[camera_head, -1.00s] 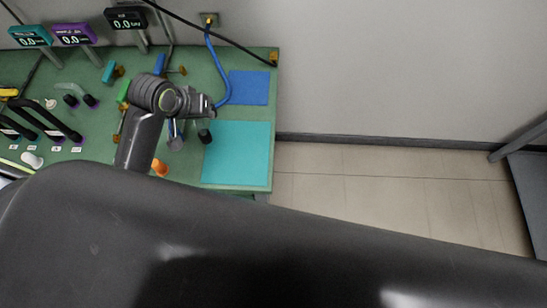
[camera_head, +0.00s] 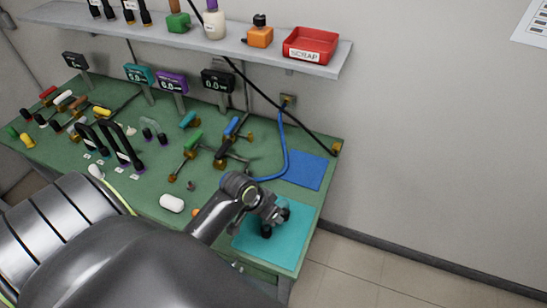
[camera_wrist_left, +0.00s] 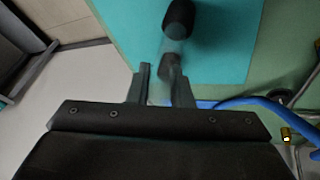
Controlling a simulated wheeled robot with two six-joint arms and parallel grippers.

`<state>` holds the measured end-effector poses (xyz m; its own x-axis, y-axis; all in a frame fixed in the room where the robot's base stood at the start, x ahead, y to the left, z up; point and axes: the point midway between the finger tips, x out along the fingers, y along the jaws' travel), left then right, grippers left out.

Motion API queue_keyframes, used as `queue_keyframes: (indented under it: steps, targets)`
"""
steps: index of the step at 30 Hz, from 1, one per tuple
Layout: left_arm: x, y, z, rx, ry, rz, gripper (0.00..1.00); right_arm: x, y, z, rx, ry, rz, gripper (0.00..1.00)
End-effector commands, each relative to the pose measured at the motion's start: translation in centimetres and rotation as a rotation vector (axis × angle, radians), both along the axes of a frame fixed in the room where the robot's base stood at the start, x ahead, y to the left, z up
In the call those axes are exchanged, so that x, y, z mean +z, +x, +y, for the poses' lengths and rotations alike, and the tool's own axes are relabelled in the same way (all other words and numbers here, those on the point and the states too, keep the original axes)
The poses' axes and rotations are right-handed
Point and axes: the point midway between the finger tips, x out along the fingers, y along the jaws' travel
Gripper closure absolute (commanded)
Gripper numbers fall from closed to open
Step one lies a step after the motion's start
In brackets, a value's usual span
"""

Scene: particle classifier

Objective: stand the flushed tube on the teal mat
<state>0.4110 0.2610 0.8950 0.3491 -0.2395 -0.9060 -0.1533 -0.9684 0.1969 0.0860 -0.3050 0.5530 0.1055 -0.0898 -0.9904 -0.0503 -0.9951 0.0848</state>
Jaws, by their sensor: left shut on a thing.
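The teal mat (camera_head: 290,252) lies at the near right corner of the green bench; it also shows in the left wrist view (camera_wrist_left: 228,50). My left gripper (camera_head: 272,217) is over the mat. In the left wrist view my left gripper (camera_wrist_left: 161,84) is shut on a clear tube (camera_wrist_left: 172,50) with a dark cap (camera_wrist_left: 180,18) pointing away from the jaws. The tube's far part and its height above the mat are hard to tell. My right gripper is not in view.
A blue mat (camera_head: 306,171) lies behind the teal mat, with a blue hose (camera_head: 284,150) beside it. A white capsule-shaped object (camera_head: 172,203) and several valves stand to the left. A shelf with a red scrap tray (camera_head: 310,45) is above. The floor is right of the bench.

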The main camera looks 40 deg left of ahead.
Motion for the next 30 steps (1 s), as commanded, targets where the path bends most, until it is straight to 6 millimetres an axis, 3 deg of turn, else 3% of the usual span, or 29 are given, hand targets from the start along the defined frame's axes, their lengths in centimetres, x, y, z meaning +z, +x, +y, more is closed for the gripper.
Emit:
queue_keyframes:
  steps: [12,13,17,30]
  targets:
    - [-0.66,0.01,-0.01,-0.001,0.000,-0.001,1.00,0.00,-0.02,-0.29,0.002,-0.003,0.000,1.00]
    - [-0.62,0.00,0.01,-0.001,0.000,-0.001,0.77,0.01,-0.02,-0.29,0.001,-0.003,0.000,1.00]
    - [-0.60,-0.01,0.00,-0.001,0.000,0.000,0.60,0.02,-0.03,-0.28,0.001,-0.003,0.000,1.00]
    - [0.34,-0.22,0.28,0.000,0.003,-0.001,0.59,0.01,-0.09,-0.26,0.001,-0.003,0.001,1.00]
